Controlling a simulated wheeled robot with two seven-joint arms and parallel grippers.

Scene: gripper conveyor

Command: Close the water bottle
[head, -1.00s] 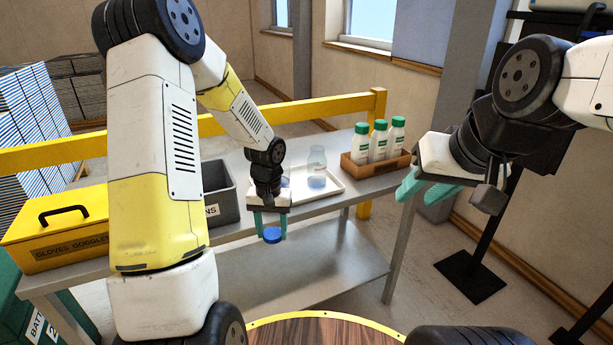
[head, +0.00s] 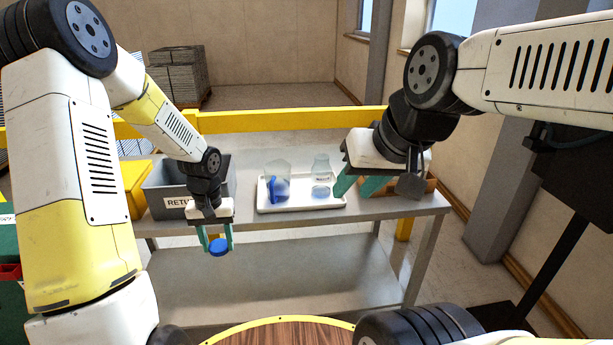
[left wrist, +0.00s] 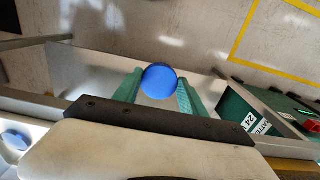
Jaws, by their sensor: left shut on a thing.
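My left gripper (head: 217,246) is shut on a round blue cap (head: 219,247), held in front of the table's near edge. The cap also shows between the green fingertips in the left wrist view (left wrist: 160,81). A clear water bottle (head: 321,178) stands upright and open-topped on a white tray (head: 330,205), with bluish water low in it. My right gripper (head: 358,188) is open, its fingers apart, just right of the bottle in the picture. I cannot tell whether it touches the bottle.
A clear pitcher (head: 278,183) with blue on it stands left of the bottle on the tray. A grey bin (head: 165,200) is at the left. A brown crate (head: 427,184) is partly hidden behind my right gripper. A yellow rail (head: 270,122) runs behind the table.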

